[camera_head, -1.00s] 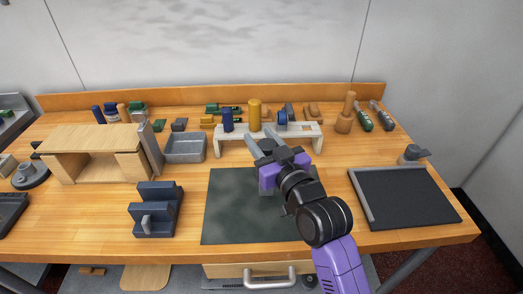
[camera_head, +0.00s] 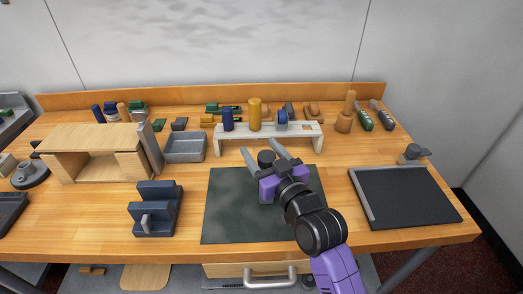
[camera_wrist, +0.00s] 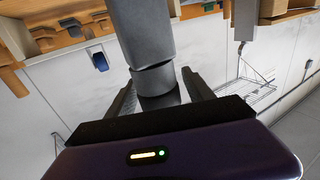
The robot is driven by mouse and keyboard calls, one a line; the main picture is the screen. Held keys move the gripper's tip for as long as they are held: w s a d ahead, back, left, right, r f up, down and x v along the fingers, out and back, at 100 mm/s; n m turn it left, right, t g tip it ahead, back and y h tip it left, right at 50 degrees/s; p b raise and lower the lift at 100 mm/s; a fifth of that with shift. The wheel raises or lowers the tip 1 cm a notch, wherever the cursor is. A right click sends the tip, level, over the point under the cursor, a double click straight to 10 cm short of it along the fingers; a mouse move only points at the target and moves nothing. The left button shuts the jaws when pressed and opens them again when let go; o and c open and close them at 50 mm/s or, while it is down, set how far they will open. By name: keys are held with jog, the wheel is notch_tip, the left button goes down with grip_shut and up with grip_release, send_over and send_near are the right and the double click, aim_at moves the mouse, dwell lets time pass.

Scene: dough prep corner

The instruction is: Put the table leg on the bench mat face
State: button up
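The bench mat (camera_head: 222,208) is a dark grey-green rectangle lying flat on the middle of the bench. My gripper (camera_head: 263,154) is over its far part. In the wrist view the table leg (camera_wrist: 147,35) is a thick grey post with a narrower collar, running away between my fingers (camera_wrist: 158,90).
A pale raised shelf (camera_head: 270,132) with blue and yellow cylinders stands just behind the mat. A dark blue stepped block (camera_head: 157,210) is left of the mat, a black board (camera_head: 408,196) right. A grey bin (camera_head: 185,148) and wooden stand (camera_head: 90,140) are farther left.

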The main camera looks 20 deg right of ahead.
jog(key=shift+r, duration=0.15)
jog(key=s+d+b, duration=0.1)
jog(key=s, duration=1.1)
jog(key=s+d+f+g+h, duration=0.1)
jog(key=s+f, duration=0.4)
jog(key=s, duration=0.4)
jog(key=s+d+f+g, duration=0.1)
jog(key=s+f, duration=0.4)
jog(key=s, duration=0.3)
jog(key=s+a+r+m+g, duration=0.1)
jog(key=s, duration=1.5)
jog(key=shift+a+h, duration=0.3)
jog(key=shift+a, duration=0.05)
jog(key=shift+w, duration=0.1)
